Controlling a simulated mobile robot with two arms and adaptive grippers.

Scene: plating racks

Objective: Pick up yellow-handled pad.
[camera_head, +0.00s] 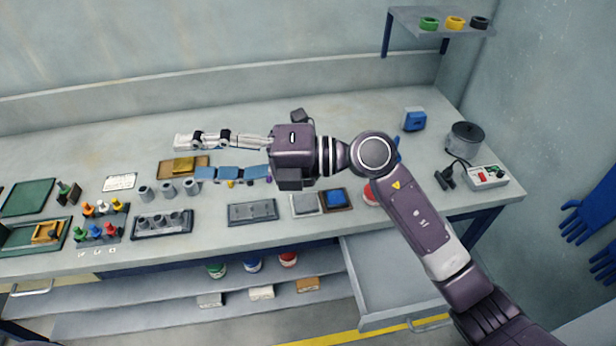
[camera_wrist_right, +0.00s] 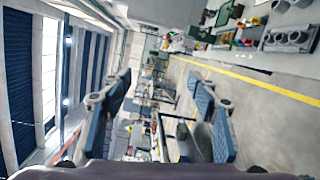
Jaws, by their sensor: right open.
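A small block with a yellow-orange top (camera_head: 47,232), which looks like the yellow-handled pad, lies in a dark green tray (camera_head: 17,239) at the far left of the bench. Its details are too small to make out. My right gripper (camera_head: 194,158) is open and empty, reaching left above the bench, well to the right of the pad. In the right wrist view its two fingers (camera_wrist_right: 160,110) stand wide apart with nothing between them. A yellow block (camera_head: 184,165) on a tan board shows close to the fingertips in the head view. My left gripper is not in view.
A rack of colored bottles (camera_head: 100,222), grey cups (camera_head: 167,190) and a holder with grey cylinders (camera_head: 162,224) stand between pad and gripper. A flat green board (camera_head: 28,197) lies behind the tray. An open drawer (camera_head: 395,280) juts out at front right. The bench's back strip is clear.

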